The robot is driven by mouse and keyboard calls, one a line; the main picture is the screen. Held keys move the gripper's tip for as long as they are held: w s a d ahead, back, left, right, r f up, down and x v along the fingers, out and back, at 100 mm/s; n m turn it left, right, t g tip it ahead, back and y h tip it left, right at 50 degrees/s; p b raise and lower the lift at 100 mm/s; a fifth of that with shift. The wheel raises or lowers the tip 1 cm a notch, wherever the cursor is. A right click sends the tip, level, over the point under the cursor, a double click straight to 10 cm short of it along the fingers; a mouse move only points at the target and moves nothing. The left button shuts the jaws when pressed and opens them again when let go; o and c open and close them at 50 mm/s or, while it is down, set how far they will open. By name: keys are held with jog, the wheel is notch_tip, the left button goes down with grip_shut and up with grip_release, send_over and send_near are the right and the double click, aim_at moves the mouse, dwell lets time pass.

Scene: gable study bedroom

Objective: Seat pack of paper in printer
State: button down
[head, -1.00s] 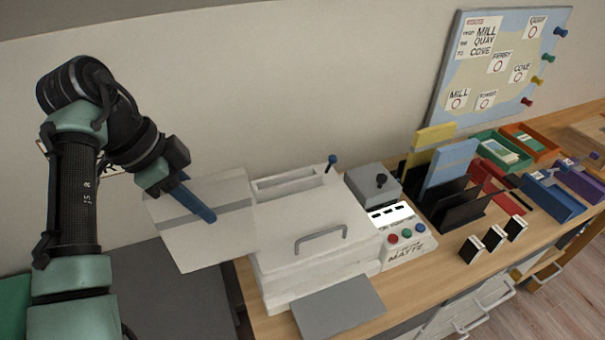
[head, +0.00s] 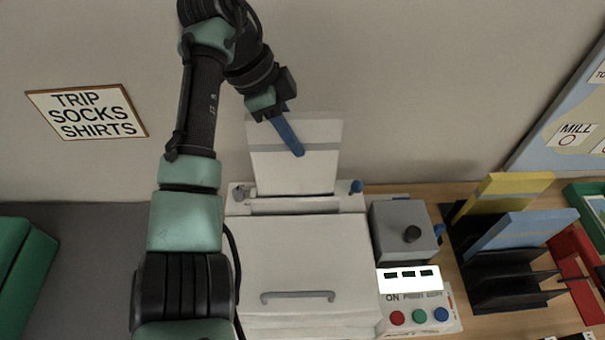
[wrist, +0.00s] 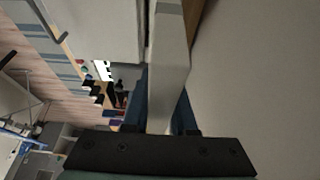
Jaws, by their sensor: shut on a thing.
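The pack of paper (head: 292,176) is a white slab with a grey band. It stands nearly upright at the back of the white printer (head: 300,250), lined up with the long slot (head: 295,205) along its rear top. I cannot tell whether its lower edge is inside the slot or just above it. My gripper (head: 295,147) is shut on the pack's upper part, one blue finger showing across its front. In the wrist view, the pack (wrist: 168,60) lies between both blue fingers, with the printer (wrist: 105,25) beside it.
A grey box with a black knob (head: 404,230) and a panel of coloured buttons (head: 419,316) stand right of the printer. Black file racks (head: 510,280) are further right. The wall with a sign (head: 87,112) is close behind.

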aim_at(294, 163)
jog(key=shift+f+b, duration=0.65)
jog(key=shift+f, duration=2.65)
jog(key=c, duration=0.7)
grip_release()
jog(key=shift+f, duration=0.15)
jog(key=p+v, duration=0.3)
jog(key=v, duration=0.9)
jog(key=shift+s, duration=0.1)
